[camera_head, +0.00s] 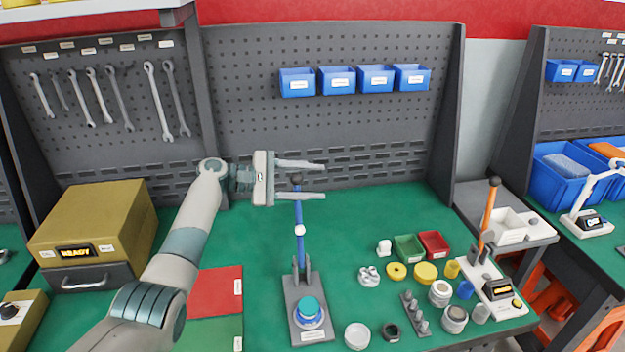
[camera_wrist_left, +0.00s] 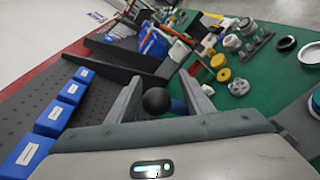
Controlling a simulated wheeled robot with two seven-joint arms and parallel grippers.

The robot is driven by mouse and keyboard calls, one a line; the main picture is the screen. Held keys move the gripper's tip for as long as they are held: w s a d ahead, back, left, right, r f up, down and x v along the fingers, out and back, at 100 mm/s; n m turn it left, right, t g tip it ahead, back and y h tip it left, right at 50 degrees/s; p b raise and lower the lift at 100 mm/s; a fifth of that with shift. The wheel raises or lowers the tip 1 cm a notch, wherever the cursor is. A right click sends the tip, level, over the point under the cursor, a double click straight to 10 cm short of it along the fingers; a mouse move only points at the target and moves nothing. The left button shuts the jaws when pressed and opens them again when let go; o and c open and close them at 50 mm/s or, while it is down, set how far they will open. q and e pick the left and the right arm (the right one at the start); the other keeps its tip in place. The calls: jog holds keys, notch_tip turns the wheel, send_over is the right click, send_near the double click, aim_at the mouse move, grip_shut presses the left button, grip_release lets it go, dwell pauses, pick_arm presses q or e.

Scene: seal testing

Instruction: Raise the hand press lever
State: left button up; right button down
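The hand press (camera_head: 309,312) stands on the green table, with a grey base and a teal round pad. Its blue lever (camera_head: 299,226) stands upright, with a white collar partway up and a dark ball knob (camera_head: 296,179) at the top. My left gripper (camera_head: 311,181) is open around the knob, one finger on either side in the head view. In the left wrist view the dark knob (camera_wrist_left: 156,101) sits between the two spread fingers (camera_wrist_left: 163,92). I cannot tell whether the fingers touch it. My right gripper is not in view.
Red and green mats (camera_head: 214,292) lie left of the press. A yellow READY box (camera_head: 93,222) stands further left. Several small parts, cups and bins (camera_head: 409,247) are to the right, beside an orange-levered device (camera_head: 488,220). A pegboard (camera_head: 330,125) with blue bins stands behind.

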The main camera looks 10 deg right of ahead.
pick_arm(q)
jog(key=shift+w+r, duration=0.1)
jog(key=shift+w, duration=0.05)
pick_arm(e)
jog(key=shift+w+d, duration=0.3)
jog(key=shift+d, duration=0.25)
pick_arm(q)
jog(key=shift+a, duration=0.15)
jog(key=b+v, duration=0.5)
jog(key=v, duration=1.2)
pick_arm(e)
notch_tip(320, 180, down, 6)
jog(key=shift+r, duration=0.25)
pick_arm(q)
jog(key=shift+r, duration=0.1)
